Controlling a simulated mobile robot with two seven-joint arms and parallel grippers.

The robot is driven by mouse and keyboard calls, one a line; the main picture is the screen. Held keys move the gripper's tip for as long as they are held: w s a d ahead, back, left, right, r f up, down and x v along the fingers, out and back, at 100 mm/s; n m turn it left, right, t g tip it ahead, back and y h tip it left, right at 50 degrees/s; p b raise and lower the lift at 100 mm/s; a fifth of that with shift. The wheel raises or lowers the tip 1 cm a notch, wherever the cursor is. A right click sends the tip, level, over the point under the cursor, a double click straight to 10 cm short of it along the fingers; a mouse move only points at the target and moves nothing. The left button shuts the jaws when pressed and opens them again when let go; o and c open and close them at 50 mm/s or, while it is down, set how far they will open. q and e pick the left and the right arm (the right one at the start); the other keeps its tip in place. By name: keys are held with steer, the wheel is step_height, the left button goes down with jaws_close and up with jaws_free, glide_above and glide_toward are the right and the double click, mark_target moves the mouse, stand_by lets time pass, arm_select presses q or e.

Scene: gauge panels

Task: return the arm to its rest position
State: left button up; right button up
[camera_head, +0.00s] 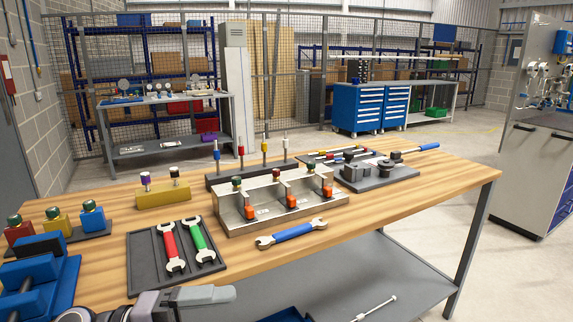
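A grey and black part of my own arm (150,304) shows at the bottom left edge, in front of the wooden workbench (390,212). Its light grey end, which looks like my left gripper (208,295), points right, below the black wrench tray. I cannot make out its fingers or whether they are open. Nothing is seen held in it. My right arm and gripper are not in view.
The tray (143,262) holds red (170,245) and green (197,239) wrenches. A blue-handled wrench (292,233) lies before a metal fixture (235,215). Blue blocks (62,280) stand at left. The bench's right end is clear.

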arm_select(q)
steer(key=a+f+n+t+y, duration=0.4)
steer(key=f+n+t+y, duration=0.3)
steer(key=n, duration=0.5)
steer(key=a+f+n+t+y, duration=0.45)
steer(key=f+n+t, duration=0.35)
steer(key=n, duration=0.5)
steer(key=s+a+f+n+g+y, duration=0.2)
steer(key=s+f+n+g+y, duration=0.2)
steer(key=s+f+g, duration=0.3)
steer(key=s+f+n, duration=0.1)
steer(key=s+f, duration=0.3)
steer(key=f, duration=0.3)
steer(key=shift+s+f+p, duration=0.35)
